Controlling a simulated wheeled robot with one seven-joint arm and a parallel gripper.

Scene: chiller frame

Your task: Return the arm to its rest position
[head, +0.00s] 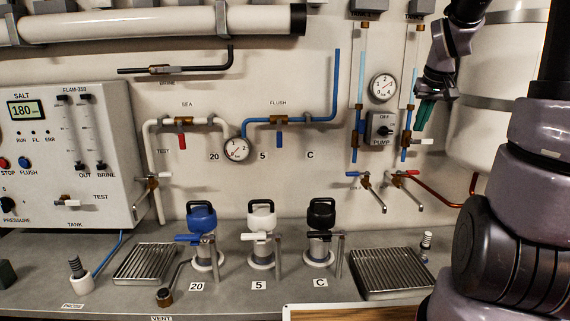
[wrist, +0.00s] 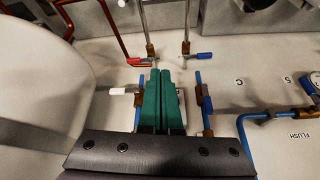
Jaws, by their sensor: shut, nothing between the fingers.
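My gripper (head: 424,115) is at the upper right in the head view, in front of the wall panel near the right-hand blue pipe. Its green fingers point down and are together with nothing between them. In the wrist view the two green fingers (wrist: 162,100) lie side by side over the panel. They hide part of the pump area behind them. My arm fills the right side of the head view.
A pump switch box (head: 380,129) and a round gauge (head: 382,87) are left of my gripper. Two taps (head: 408,180) sit below it. A drip tray (head: 390,270) and three canisters (head: 262,235) stand on the counter. A white tank (head: 490,110) is close on the right.

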